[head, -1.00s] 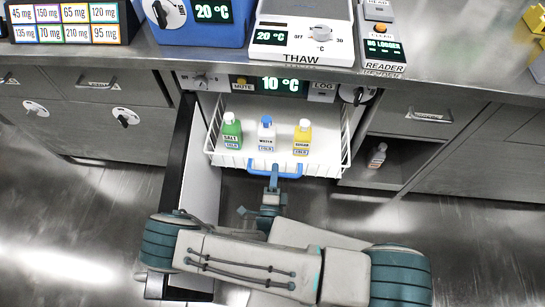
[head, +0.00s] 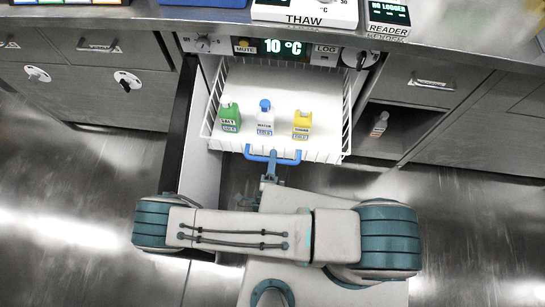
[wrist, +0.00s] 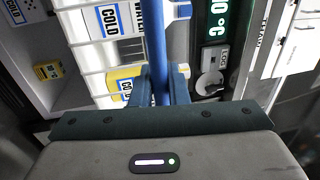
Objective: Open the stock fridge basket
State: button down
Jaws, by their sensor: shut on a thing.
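The stock fridge stands with its door (head: 185,150) swung open to the left. Its white wire basket (head: 330,145) is slid out toward me and holds a green salt bottle (head: 230,117), a white water bottle with a blue cap (head: 265,119) and a yellow sugar bottle (head: 302,124). The basket's blue handle (head: 285,160) is at its front edge. My gripper (head: 271,166) is at the handle. In the wrist view my gripper's fingers (wrist: 162,88) are shut around the blue handle bar (wrist: 156,45). The basket's rear end is hidden under the counter.
The fridge panel (head: 275,46) reads 10 °C, with mute and log labels. Closed drawers (head: 100,48) are at the left. An open shelf with a small bottle (head: 379,124) is at the right. The thaw device (head: 305,12) and reader (head: 388,17) sit on the counter. The floor has free room.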

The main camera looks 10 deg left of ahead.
jog(key=c, duration=1.5)
grip_release()
jog(key=shift+o, duration=0.2)
jog(key=shift+s, duration=0.1)
jog(key=v, duration=1.3)
jog(key=shift+s, duration=0.35)
